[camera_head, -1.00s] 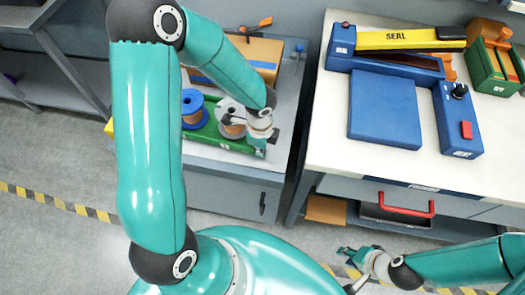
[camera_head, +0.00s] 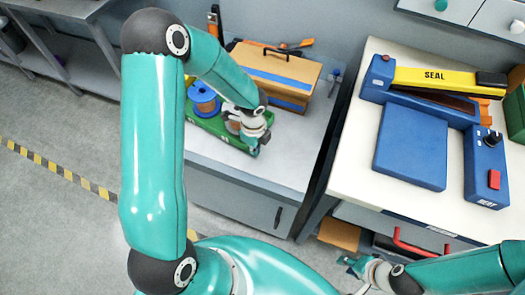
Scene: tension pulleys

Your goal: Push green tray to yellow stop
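The green tray (camera_head: 207,124) lies on the grey cabinet top and carries a blue spool (camera_head: 204,100) and a second, pale and copper-coloured spool (camera_head: 232,124). My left gripper (camera_head: 252,146) is at the tray's right end, by the second spool and partly covering it. Its fingers are too small and hidden to tell whether they are open. A bit of yellow (camera_head: 188,80) shows at the tray's far left end, mostly behind my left arm; I cannot tell if it is the stop. My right gripper (camera_head: 350,266) is low at the front right, apart from everything, its fingers seemingly spread.
A cardboard box (camera_head: 278,72) with a blue stripe stands behind the tray. The grey cabinet top (camera_head: 285,150) is clear to the right. A white table (camera_head: 355,165) on the right holds a blue sealer with a yellow arm (camera_head: 440,77).

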